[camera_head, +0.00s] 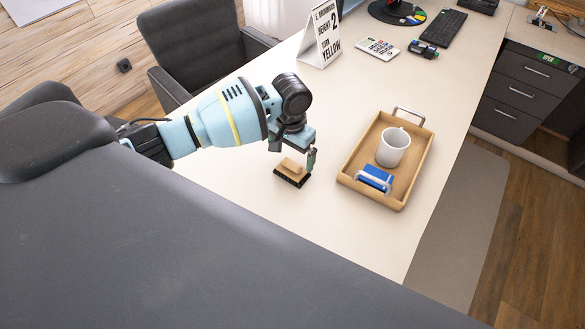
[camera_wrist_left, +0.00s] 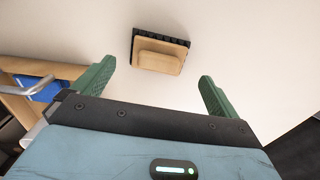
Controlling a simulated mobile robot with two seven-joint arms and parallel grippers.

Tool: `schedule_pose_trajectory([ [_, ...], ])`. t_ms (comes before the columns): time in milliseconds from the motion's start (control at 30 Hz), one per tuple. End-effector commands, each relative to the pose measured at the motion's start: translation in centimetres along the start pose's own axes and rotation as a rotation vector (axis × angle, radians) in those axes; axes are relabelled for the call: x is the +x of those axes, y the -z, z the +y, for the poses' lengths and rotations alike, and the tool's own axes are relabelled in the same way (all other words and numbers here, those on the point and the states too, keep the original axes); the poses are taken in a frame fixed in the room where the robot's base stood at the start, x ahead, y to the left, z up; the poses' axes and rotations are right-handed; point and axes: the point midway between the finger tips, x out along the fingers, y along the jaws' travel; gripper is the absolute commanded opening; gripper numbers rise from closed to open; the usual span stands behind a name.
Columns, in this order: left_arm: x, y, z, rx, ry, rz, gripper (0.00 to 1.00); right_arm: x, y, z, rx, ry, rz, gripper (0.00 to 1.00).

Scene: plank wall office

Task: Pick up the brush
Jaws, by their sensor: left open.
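The brush (camera_head: 292,171) is a small tan wooden block with a dark bristle base, lying on the pale desk just left of the tray. In the left wrist view the brush (camera_wrist_left: 160,50) lies ahead of my left gripper (camera_wrist_left: 157,74), roughly between the lines of its two green fingers. The fingers are spread with nothing between them. In the head view my left gripper (camera_head: 297,155) hangs close above and beside the brush, partly hidden by its own wrist. Contact does not show. My right gripper is not in view.
A wooden tray (camera_head: 419,158) with metal handles stands right of the brush, holding a white mug (camera_head: 393,147) and a blue object (camera_head: 375,178). A folded sign (camera_head: 321,36), a keyboard (camera_head: 444,28) and small items stand further back. Desk around the brush is clear.

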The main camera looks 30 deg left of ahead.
Motion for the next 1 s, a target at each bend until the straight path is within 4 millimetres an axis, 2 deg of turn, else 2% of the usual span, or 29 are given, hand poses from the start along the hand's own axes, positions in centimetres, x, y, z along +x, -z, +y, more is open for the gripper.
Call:
schedule_pose_trajectory([
  [167,0.5,0.1,0.1,0.0,-0.001,0.002,0.98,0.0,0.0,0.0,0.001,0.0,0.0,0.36],
  [500,4.8,0.0,0.2,0.0,-0.001,0.0,0.98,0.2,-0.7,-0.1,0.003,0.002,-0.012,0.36],
  [800,5.1,0.1,0.2,0.0,-0.001,0.004,0.98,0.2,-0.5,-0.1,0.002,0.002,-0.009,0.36],
  [1000,5.1,0.1,0.2,0.0,0.0,0.004,0.73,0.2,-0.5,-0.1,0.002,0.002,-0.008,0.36],
])
